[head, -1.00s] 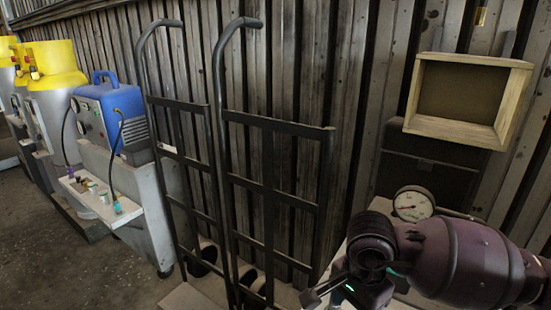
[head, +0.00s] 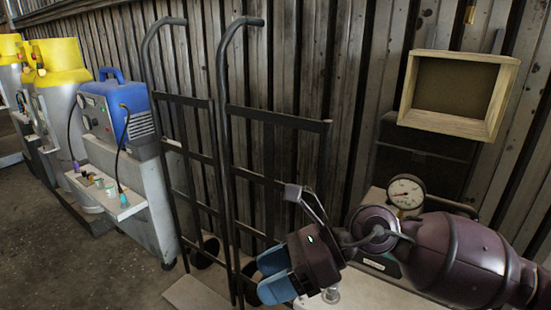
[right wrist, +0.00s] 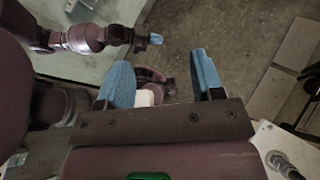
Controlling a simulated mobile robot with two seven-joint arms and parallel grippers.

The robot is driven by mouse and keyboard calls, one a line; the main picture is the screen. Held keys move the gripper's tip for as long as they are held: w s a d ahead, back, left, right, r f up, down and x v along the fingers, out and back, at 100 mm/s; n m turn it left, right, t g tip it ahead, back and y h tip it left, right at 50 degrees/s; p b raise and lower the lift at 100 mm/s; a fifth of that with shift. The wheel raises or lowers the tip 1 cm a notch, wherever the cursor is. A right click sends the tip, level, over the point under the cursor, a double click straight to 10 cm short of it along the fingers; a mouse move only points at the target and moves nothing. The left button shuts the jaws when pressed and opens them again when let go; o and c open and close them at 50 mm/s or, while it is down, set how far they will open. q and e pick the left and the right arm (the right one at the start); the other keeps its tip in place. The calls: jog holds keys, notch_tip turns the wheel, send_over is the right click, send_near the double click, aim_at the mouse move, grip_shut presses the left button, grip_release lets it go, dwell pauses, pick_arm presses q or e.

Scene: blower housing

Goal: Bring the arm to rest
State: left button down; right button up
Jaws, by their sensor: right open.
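My right gripper (head: 274,278) is at the lower middle of the head view, with two blue finger pads and nothing between them. Its arm comes in from the lower right, in front of a pressure gauge and a white surface. In the right wrist view the same gripper (right wrist: 160,80) is open, its blue fingers apart over the concrete floor. Another arm of mine with a small blue tip (right wrist: 155,39) shows at the upper left of that view; I take it for my left gripper, too small to tell its jaws. The left gripper is not in the head view.
A black hand truck (head: 275,118) stands against the corrugated wall, close behind my right gripper. A blue machine (head: 118,110) sits on a grey cart with a small shelf (head: 108,192) at left. A pressure gauge (head: 405,192) and an open wooden box (head: 460,128) are at right.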

notch_tip(320, 180, up, 5)
jog(key=w+a+m+t+y, duration=0.1)
jog(key=m+t+y, duration=0.1)
jog(key=m+y, duration=0.35)
jog(key=w+d+m+t, duration=0.3)
jog(key=m+t, duration=0.4)
jog(key=m, duration=0.3)
jog(key=w+d+m+t, duration=0.35)
jog(key=m+t, duration=0.25)
jog(key=m, duration=0.4)
jog(key=d+f+m+t+h+p, duration=0.1)
jog(key=d+f+m+t+h, duration=0.1)
jog(key=d+f+m+h, duration=0.55)
jog(key=d+f+m+t+h, duration=0.35)
jog(key=f+m, duration=0.35)
jog(key=m, duration=0.3)
jog(key=s+d+f+m+g+h, duration=0.3)
jog(key=s+d+f+m, duration=0.1)
jog(key=s+f, duration=0.6)
jog(key=s+d+f+m+g+h+p, duration=0.1)
jog(key=s+d+f+m+g+h, duration=0.3)
jog(key=s+d+f, duration=0.3)
jog(key=s+f, duration=0.4)
jog(key=s, duration=0.2)
jog(key=shift+s+d+m, duration=0.15)
jog(key=shift+s+m, duration=0.2)
jog(key=shift+m, duration=0.05)
